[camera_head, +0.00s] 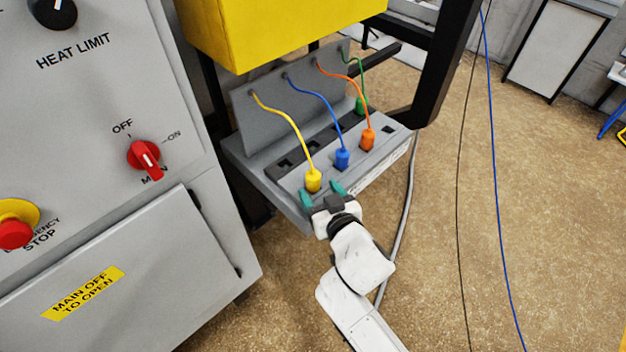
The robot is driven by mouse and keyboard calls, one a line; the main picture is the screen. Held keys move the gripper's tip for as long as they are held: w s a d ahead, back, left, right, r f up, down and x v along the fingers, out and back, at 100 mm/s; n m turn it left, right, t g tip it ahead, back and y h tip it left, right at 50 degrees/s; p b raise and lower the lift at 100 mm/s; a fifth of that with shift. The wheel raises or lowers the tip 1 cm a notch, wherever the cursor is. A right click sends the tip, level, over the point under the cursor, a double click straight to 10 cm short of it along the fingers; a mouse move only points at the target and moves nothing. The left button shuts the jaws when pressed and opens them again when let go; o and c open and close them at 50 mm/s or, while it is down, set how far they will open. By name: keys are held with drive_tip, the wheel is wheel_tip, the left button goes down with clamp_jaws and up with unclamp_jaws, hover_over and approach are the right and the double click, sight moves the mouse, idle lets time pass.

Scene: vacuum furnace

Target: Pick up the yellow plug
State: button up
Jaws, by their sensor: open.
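The yellow plug (313,181) stands upright on the front row of a grey socket panel (268,186), with a yellow cable running up and back from its top. My gripper (322,190) has green fingertips and is open. It is just in front of the yellow plug, with one fingertip to the lower left and the other to the right of it. Whether the fingertips touch the plug, I cannot tell. My gripper holds nothing that I can see.
A blue plug (342,158), an orange plug (367,139) and a green plug (360,105) stand further along the panel. A grey cabinet (120,240) with a red switch (145,155) is close on the left. A yellow box (275,30) is above. Open floor lies right.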

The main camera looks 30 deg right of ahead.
sight(316, 186)
drive_tip(key=shift+p+x, duration=0.5)
drive_tip(key=shift+x, duration=2.15)
drive_tip(key=c, duration=1.1)
